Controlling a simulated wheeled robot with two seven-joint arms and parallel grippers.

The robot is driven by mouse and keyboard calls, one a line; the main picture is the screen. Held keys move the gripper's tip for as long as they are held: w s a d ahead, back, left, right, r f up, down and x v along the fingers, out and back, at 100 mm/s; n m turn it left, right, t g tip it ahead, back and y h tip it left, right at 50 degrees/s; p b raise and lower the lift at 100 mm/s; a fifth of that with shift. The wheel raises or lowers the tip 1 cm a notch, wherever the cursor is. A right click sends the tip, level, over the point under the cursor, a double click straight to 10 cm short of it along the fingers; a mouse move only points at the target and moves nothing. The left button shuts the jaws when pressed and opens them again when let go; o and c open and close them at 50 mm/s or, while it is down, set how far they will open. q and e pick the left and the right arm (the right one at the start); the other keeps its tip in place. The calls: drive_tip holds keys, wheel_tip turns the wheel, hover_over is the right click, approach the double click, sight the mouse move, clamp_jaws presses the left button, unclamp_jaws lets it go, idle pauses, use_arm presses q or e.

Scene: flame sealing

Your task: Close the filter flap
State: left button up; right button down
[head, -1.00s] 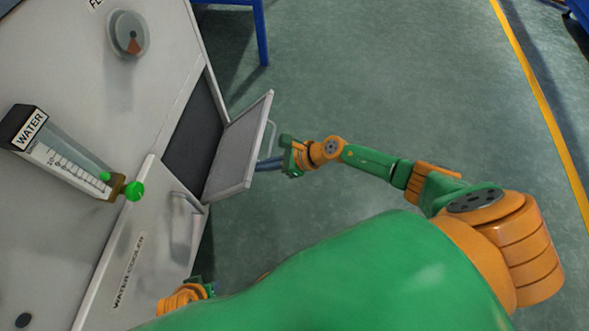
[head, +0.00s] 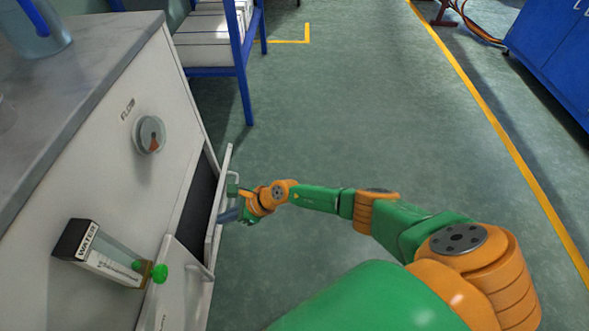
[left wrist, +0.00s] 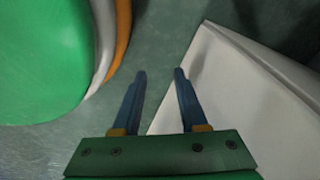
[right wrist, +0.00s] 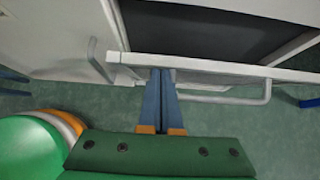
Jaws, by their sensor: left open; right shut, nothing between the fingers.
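The filter flap (head: 213,228) is a pale hinged panel with a bar handle on the white cabinet's side. It stands partly open, with the dark opening (head: 196,205) behind it. In the right wrist view the flap's edge (right wrist: 215,66) crosses just beyond my fingertips, and its handle (right wrist: 262,92) is to the right of them. My right gripper (head: 231,214) is shut and empty, with its tips at the flap's outer side; it also shows in the right wrist view (right wrist: 161,72). My left gripper (left wrist: 160,73) is open and empty beside a pale panel, outside the head view.
The white cabinet (head: 95,180) fills the left, with a flow dial (head: 150,135) and a water meter (head: 110,258) with a green knob (head: 160,273) projecting from it. A blue-framed rack (head: 240,75) stands behind.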

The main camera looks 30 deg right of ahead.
use_arm(q)
drive_tip(key=shift+w+a, duration=0.25)
drive_tip(key=shift+a, duration=0.25)
use_arm(e)
drive_tip(key=w+a+r, duration=0.2)
drive_tip(key=w+a, duration=0.1)
drive_tip(key=a, duration=0.2)
drive_tip(key=shift+w+a, duration=0.2)
drive_tip(key=shift+w, duration=0.15)
